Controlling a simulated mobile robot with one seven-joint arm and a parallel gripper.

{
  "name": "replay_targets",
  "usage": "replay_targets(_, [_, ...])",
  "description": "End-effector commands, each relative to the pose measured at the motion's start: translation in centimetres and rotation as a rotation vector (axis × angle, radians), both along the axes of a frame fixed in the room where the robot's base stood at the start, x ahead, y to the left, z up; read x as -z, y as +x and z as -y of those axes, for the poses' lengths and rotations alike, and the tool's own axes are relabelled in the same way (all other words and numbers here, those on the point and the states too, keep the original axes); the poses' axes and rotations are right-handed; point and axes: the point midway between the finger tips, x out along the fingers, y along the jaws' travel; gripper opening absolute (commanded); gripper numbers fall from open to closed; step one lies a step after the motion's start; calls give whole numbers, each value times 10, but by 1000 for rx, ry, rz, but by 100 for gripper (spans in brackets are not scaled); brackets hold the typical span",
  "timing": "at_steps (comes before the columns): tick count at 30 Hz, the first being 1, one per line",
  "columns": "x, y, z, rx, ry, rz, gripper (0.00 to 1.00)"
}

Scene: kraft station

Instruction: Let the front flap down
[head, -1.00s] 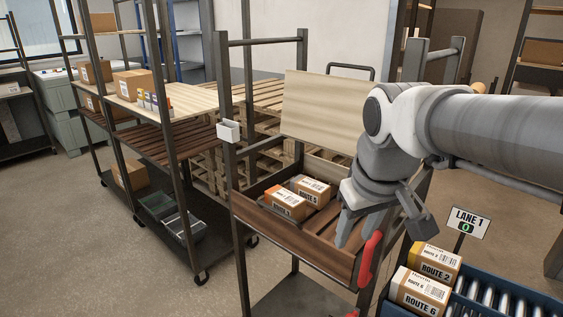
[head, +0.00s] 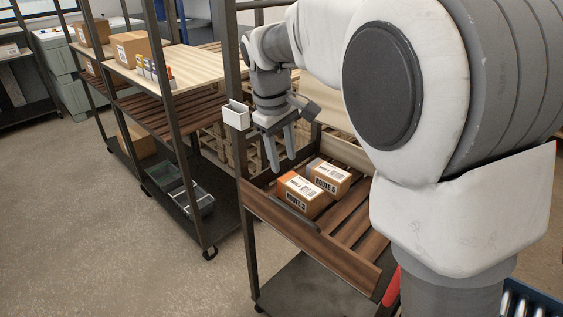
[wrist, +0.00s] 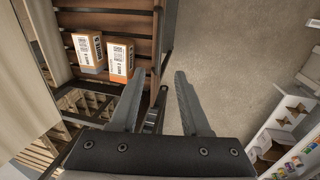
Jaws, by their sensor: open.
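The front flap (head: 320,243) is a long brown wooden board along the front of the cart's slatted shelf (head: 352,215). It stands up; I cannot tell whether it leans slightly. A red lever (head: 392,288) shows at its right end, partly hidden by my arm. My gripper (head: 281,162) is open and empty, pointing down above the left end of the shelf, near the left post. In the wrist view my gripper (wrist: 159,88) has its fingers spread apart, with nothing between them but the cart's edge and floor beyond.
Two cartons, Route 3 (head: 303,195) and another (head: 330,177), lie on the shelf behind the flap. A small white box (head: 236,115) hangs on the left post close to my gripper. Another rack (head: 165,95) stands left. The floor in front (head: 130,245) is clear.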

Motion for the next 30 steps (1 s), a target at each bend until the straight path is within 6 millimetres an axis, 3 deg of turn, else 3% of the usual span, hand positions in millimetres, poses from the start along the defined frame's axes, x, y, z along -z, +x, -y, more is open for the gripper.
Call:
replay_targets(7, [8,6,-5,-19,-14,-8,47])
replay_targets(11, [24,7,-3,-19,-16,-11,47])
replay_targets(30, [153,25,16,-18,-15,-11,47])
